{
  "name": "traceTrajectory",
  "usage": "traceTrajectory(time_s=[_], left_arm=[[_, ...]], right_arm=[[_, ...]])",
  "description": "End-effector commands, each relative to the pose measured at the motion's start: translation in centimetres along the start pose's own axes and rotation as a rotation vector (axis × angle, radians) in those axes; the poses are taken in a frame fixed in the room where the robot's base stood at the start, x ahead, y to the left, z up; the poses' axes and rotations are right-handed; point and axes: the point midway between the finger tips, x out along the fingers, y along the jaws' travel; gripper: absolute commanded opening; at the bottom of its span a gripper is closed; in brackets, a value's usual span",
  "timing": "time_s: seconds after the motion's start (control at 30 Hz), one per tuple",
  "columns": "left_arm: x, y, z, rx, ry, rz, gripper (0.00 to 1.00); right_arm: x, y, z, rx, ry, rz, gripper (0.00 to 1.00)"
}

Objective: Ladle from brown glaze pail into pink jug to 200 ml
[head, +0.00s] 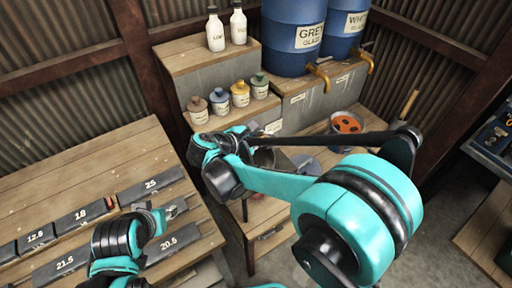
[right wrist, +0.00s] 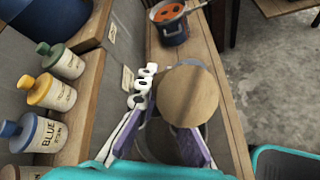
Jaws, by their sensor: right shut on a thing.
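My right gripper (head: 262,140) is mostly hidden by its own arm in the head view. In the right wrist view its fingers (right wrist: 165,140) are shut on a round tan wooden piece (right wrist: 190,92), which looks like the end of a ladle handle. Below it is a dark grey pail (right wrist: 155,143), which also shows partly in the head view (head: 264,157); its contents and label are hidden. Another pail (head: 334,131) holds an orange-red liquid and also shows in the right wrist view (right wrist: 175,35). I cannot make out a pink jug. My left gripper (head: 165,213) is over the left bench.
Labelled grey blocks (head: 80,217) lie on the left bench (head: 110,160). Several stain bottles (head: 240,94) and white bottles (head: 239,24) stand on steps behind. Blue drums (head: 293,35) with taps stand at the back. A tool tray (head: 490,138) is at right.

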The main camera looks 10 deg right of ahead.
Motion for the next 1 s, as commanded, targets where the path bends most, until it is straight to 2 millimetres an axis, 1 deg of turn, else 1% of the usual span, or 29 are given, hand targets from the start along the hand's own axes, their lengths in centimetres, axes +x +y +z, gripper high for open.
traceTrajectory(time_s=[0.03, 0.1, 0.4, 0.53, 0.63, 0.8, 0.9, 1.0], left_arm=[[-1.2, 0.0, -0.9, 0.0, 0.0, 0.0, 0.4], [-1.6, 0.0, -1.2, 0.0, 0.0, 0.0, 0.4], [-1.5, 0.0, -1.1, 0.0, 0.0, 0.0, 0.4], [-2.2, 0.0, -1.5, 0.0, 0.0, 0.0, 0.4], [-3.4, 0.0, -2.4, 0.0, 0.0, 0.0, 0.4], [-5.1, 0.0, -3.6, 0.0, 0.0, 0.0, 0.4], [-5.5, 0.0, -4.0, 0.0, 0.0, 0.0, 0.4], [-5.6, 0.0, -4.0, 0.0, 0.0, 0.0, 0.4]], right_arm=[[-0.1, 0.5, 0.9, 0.004, 0.029, -0.026, 0.0], [0.2, 0.5, 0.9, 0.006, 0.066, -0.049, 0.0], [0.5, 0.3, 0.5, 0.006, 0.09, -0.063, 0.0], [0.7, 0.5, 0.8, 0.009, 0.118, -0.086, 0.0], [1.2, 0.8, 1.4, 0.016, 0.185, -0.134, 0.0], [2.4, 1.0, 1.8, 0.028, 0.337, -0.242, 0.0], [3.0, 0.9, 1.7, 0.032, 0.411, -0.293, 0.0], [3.2, 0.8, 1.5, 0.031, 0.445, -0.312, 0.0]])
